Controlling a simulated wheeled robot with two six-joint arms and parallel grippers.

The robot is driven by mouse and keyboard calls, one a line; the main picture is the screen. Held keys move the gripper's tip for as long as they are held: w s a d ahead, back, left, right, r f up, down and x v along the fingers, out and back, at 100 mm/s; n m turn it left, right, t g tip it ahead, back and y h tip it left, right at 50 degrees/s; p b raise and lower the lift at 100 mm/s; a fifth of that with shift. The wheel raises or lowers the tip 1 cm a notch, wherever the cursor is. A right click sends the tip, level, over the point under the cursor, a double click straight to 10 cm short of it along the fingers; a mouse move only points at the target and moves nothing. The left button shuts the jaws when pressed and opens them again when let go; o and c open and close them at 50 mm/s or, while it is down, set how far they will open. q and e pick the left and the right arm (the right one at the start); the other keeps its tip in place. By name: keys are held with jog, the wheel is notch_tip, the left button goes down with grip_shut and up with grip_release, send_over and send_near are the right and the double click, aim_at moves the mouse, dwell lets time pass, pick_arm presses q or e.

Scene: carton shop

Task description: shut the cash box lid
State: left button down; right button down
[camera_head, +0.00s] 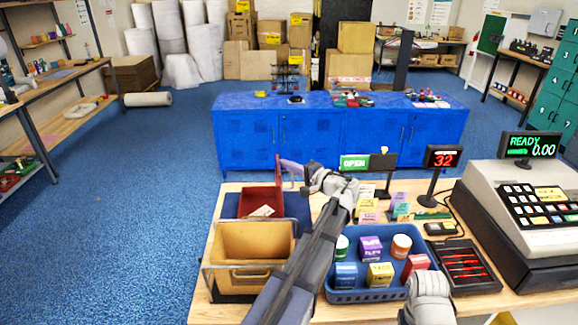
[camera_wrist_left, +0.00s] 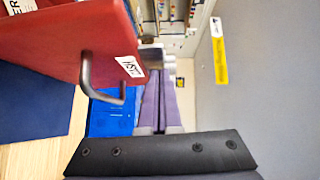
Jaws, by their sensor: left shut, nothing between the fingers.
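The red cash box (camera_head: 262,203) stands on a dark blue mat at the far left of the counter. Its lid (camera_head: 279,171) stands up on the right side, seen nearly edge-on, so the box is open with a pale paper inside. In the left wrist view a red panel (camera_wrist_left: 65,38) with a grey handle and a white label fills the upper left; I cannot tell whether it is lid or box wall. My left gripper (camera_head: 288,165) is shut and empty, with its purple fingers close by the upright lid. The fingers also show in the wrist view (camera_wrist_left: 160,100).
A tan bin (camera_head: 250,240) stands in front of the cash box. A blue basket (camera_head: 372,296) of small cartons sits to the right, under my left arm. An OPEN sign, a red number display (camera_head: 442,157) and a cash register (camera_head: 520,205) stand farther right.

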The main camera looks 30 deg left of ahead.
pick_arm(q)
jog(key=s+a+f+n+h+p, duration=0.2)
jog(key=s+a+f+n+h, duration=0.1)
jog(key=a, duration=0.4)
jog(key=s+a+f+n+t+h+p, duration=0.1)
jog(key=s+a+f+n+h+p, duration=0.1)
jog(key=s+a+f+h, duration=0.2)
jog(key=shift+s+a+f+n+t+h, duration=0.35)
jog(key=shift+s+a+f, duration=0.2)
jog(key=shift+s+a, duration=0.95)
jog(key=shift+w+a, duration=0.3)
jog(key=shift+w, duration=0.05)
jog(key=shift+r, duration=0.1)
